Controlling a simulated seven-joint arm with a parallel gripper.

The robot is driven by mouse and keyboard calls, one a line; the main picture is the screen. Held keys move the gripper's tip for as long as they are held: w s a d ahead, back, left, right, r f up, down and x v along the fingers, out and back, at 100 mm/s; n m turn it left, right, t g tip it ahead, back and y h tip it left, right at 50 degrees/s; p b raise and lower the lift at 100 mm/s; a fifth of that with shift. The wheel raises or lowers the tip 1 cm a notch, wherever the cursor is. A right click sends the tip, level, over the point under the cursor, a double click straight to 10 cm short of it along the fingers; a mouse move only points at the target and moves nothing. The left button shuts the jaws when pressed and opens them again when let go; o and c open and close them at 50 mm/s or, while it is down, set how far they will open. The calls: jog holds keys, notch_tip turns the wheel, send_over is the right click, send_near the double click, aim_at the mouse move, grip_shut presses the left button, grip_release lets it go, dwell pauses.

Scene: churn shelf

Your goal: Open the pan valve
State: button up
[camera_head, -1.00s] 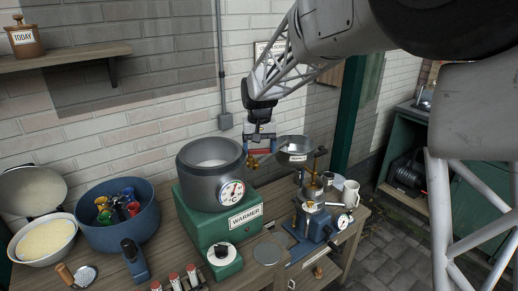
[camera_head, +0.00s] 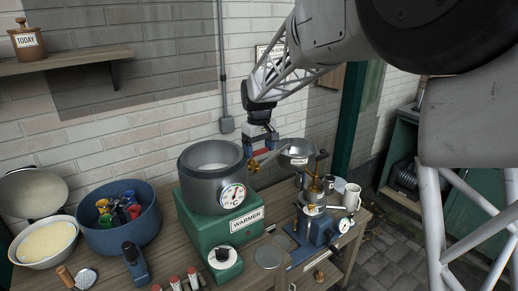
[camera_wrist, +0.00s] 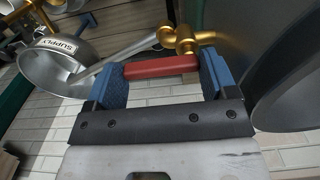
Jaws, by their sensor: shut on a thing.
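The grey pan (camera_head: 208,190) sits on the green warmer (camera_head: 205,222) in the head view. A brass valve (camera_head: 252,166) sticks out from its right side. In the wrist view the brass valve (camera_wrist: 185,40) shows at the top, with the dark pan wall (camera_wrist: 275,50) to its right. My gripper (camera_head: 262,153) is at the valve. Its blue fingers are shut on the red valve handle (camera_wrist: 160,67), which spans the gap between them. How far the valve is turned cannot be told.
The SUPPLY bowl (camera_head: 297,152) is close to the right of my gripper in the head view. The blue separator machine (camera_head: 315,228) stands below it, with a white mug (camera_head: 351,196) beside it. A blue tub (camera_head: 122,225) stands left of the warmer.

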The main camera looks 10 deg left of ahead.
aim_at(259, 150)
jog(key=o, duration=0.8)
jog(key=shift+o, duration=0.2)
jog(key=shift+r, duration=0.1)
jog(key=shift+r, duration=3.85)
jog(key=shift+d, duration=0.1)
